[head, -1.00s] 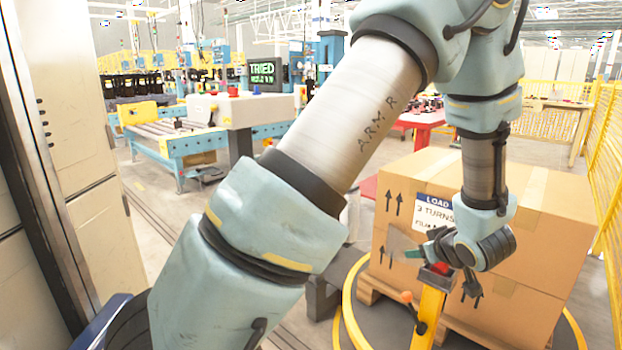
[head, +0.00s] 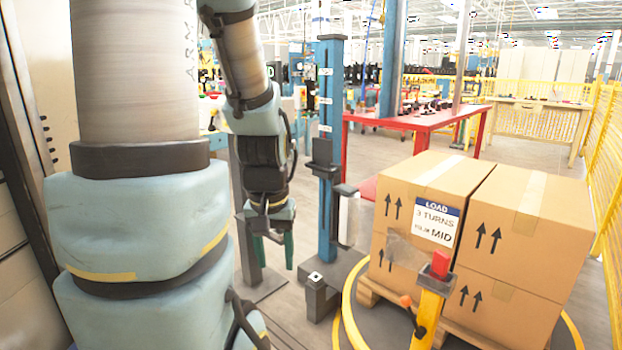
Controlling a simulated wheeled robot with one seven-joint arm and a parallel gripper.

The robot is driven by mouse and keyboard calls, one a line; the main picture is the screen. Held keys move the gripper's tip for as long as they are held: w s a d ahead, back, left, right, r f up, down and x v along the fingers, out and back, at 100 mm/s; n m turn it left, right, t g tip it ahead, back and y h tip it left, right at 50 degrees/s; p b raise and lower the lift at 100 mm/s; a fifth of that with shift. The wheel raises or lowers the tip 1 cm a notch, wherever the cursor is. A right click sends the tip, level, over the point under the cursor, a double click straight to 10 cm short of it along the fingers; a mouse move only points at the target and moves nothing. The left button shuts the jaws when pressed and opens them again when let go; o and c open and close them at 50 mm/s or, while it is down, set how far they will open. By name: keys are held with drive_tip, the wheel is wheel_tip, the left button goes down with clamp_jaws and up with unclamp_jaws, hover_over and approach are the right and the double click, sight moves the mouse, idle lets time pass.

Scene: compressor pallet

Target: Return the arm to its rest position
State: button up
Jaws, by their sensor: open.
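My gripper (head: 273,252) hangs from the end of my folded arm, left of the blue mast in the head view. Its dark and green fingers point down, with nothing visible between them. It is open and clear of the cartons. My arm (head: 140,180) fills the left side of the picture, its upper link upright and its forearm reaching down behind it.
Stacked cartons (head: 530,215) with a load label (head: 436,222) stand on a wooden pallet at the right. A yellow post with a red button (head: 440,264) stands before them. The blue mast (head: 326,150), red table (head: 425,120) and yellow fence (head: 606,150) are behind or beside.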

wheel_tip(320, 180, up, 18)
drive_tip(key=p, duration=1.6)
drive_tip(key=shift+f, duration=0.1)
